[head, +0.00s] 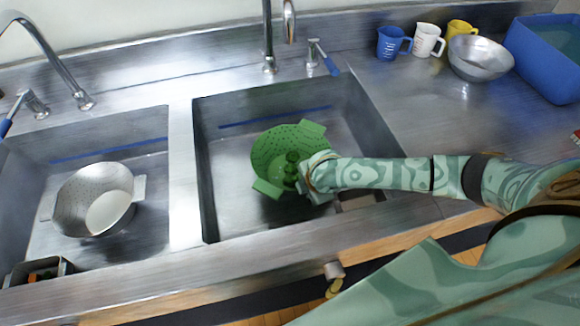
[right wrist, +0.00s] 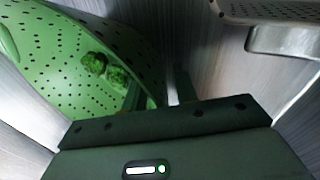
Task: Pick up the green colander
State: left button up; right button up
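The green colander (head: 270,150) sits in the right-hand sink basin, with perforated walls and two flat handles. Several green broccoli pieces (head: 291,160) lie in it. My right gripper (head: 312,172) is at the colander's right side in the head view. In the right wrist view the colander (right wrist: 50,60) fills the left, with broccoli (right wrist: 105,70) inside. One finger of the right gripper (right wrist: 158,92) is inside the wall and the other outside, so they straddle the rim. Whether they press on it I cannot tell. My left gripper is not in view.
A metal strip with holes (right wrist: 275,12) shows in the right wrist view. Blue (head: 391,43), white (head: 427,40) and yellow (head: 460,29) cups, a metal bowl (head: 480,62) and a blue bin (head: 545,60) stand at the right.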

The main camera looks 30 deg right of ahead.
jog(key=shift+w+f, duration=0.1)
jog(key=shift+f, duration=0.05)
grip_shut()
notch_tip(320, 180, up, 10)
jog(key=p, duration=0.5)
